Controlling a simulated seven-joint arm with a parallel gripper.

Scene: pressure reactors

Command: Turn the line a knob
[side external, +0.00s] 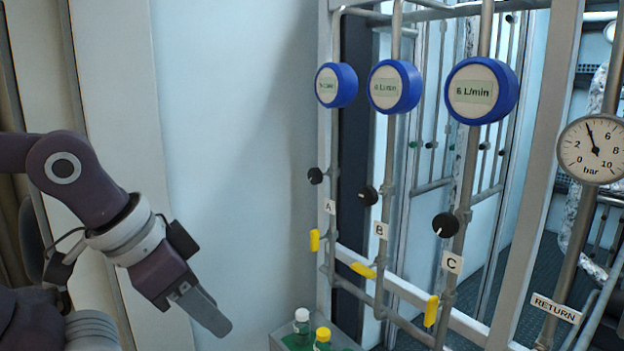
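The line A knob (315,176) is a small black round knob on the leftmost pipe. It sits above the "A" label (330,207) and below a blue-rimmed flow meter (336,85) whose reading is too small to read surely. My gripper (212,318) is at the lower left, pointing down and to the right. It is well left of and below the line A knob, touching nothing that I can see. Its fingers show edge-on and overlap, so I cannot tell whether they are open or shut.
Lines B and C have similar black knobs (368,195) (446,225) and yellow handles (363,270) (431,311). Line A has a yellow handle (314,240). Bottles (302,328) stand low, right of my gripper. A pressure gauge (592,149) is at the right.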

